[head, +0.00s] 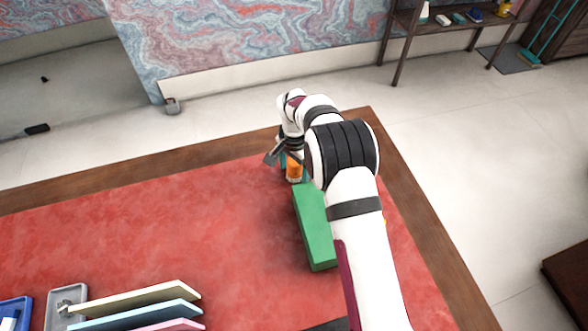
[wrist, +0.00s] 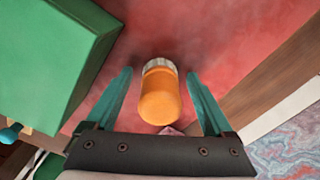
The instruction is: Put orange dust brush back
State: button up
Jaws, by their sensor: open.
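The orange dust brush (wrist: 160,98) is a short rounded orange body with a pale grey ribbed end. In the wrist view it lies between the two teal fingers of my gripper (wrist: 158,76), with a visible gap on each side. My gripper is open and holds nothing. In the head view the orange body (head: 294,170) shows near the far edge of the red desk top, beside my gripper (head: 281,160). My wrist and arm hide part of that area. I cannot tell from these views how high the fingers are above the desk.
A long green block (head: 316,228) lies close to the brush; it also fills the upper left of the wrist view (wrist: 45,55). Upright coloured panels (head: 135,300), a grey tray (head: 54,312) and a blue tray (head: 25,306) stand at the front left. The desk's left middle is clear.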

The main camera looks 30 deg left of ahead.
notch_tip(320, 180, up, 12)
jog(key=shift+r, duration=0.1)
jog(key=s+d+r, duration=0.3)
jog(key=d+r, duration=0.1)
jog(key=d, duration=0.3)
jog(key=s+d+r+m+y, duration=0.1)
jog(key=s+d+r, duration=0.25)
jog(key=d, duration=0.35)
jog(key=s+d+r, duration=0.2)
jog(key=d+r, duration=0.3)
jog(key=d, duration=0.2)
jog(key=s+d+f, duration=0.1)
jog(key=s+d, duration=0.3)
jog(key=s, duration=0.5)
jog(key=s+d+f+m, duration=0.1)
jog(key=s+d+f, duration=0.1)
jog(key=s+d, duration=0.3)
jog(key=s, duration=0.3)
jog(key=shift+s+m+y, duration=0.3)
jog(key=shift+s+y, duration=0.1)
